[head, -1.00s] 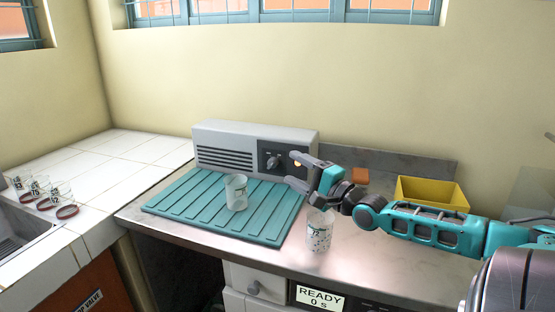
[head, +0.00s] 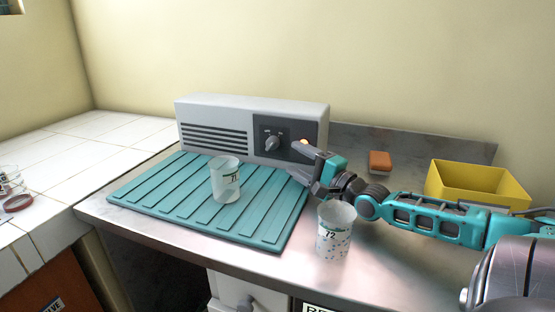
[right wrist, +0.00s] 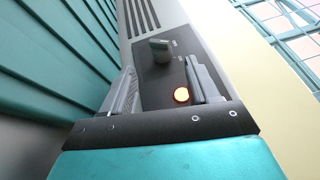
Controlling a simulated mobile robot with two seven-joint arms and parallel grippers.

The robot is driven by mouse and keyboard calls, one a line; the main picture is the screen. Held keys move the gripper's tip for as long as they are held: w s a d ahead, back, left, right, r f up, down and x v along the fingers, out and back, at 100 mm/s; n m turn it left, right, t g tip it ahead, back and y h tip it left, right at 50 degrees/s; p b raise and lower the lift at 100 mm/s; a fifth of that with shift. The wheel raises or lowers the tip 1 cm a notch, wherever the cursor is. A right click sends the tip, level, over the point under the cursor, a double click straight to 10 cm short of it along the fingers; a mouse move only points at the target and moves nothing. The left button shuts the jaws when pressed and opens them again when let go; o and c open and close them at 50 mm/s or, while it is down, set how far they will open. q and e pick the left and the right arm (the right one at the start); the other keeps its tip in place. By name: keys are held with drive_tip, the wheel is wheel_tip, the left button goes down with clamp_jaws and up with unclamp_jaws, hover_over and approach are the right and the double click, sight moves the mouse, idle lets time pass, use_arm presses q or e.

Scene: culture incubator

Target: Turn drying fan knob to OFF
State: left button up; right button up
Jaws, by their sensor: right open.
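The drying fan (head: 215,125) is a light grey box with dark slots, standing at the back of the counter behind the teal drying mat (head: 150,203). Its dark panel carries a grey knob (head: 271,143) and a lit orange lamp. The knob also shows in the right wrist view (right wrist: 160,48), beyond my fingertips, with the lamp (right wrist: 181,95) nearer. My right gripper (head: 296,160) is open and empty, in front of and to the right of the knob, apart from it. In the right wrist view its two fingers (right wrist: 160,88) spread on either side of the lamp. My left gripper is out of view.
A cup marked 71 (head: 226,181) stands on the mat. A cup marked 72 (head: 335,232) stands on the metal counter just in front of my right arm. An orange block (head: 380,162) and a yellow bin (head: 479,184) sit behind my arm.

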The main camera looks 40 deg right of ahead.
sight(273, 145)
drive_tip(key=shift+w+r, duration=0.15)
drive_tip(key=shift+w, duration=0.25)
drive_tip(key=shift+w+a+r+b, duration=0.15)
drive_tip(key=shift+w+b, duration=0.25)
drive_tip(key=shift+w, duration=0.7)
drive_tip(key=shift+w+r+b, duration=0.1)
drive_tip(key=shift+w+b, duration=0.3)
drive_tip(key=shift+w, duration=0.7)
drive_tip(key=shift+w+a+r+b, duration=0.15)
drive_tip(key=shift+w+b, duration=0.25)
drive_tip(key=shift+w, duration=0.7)
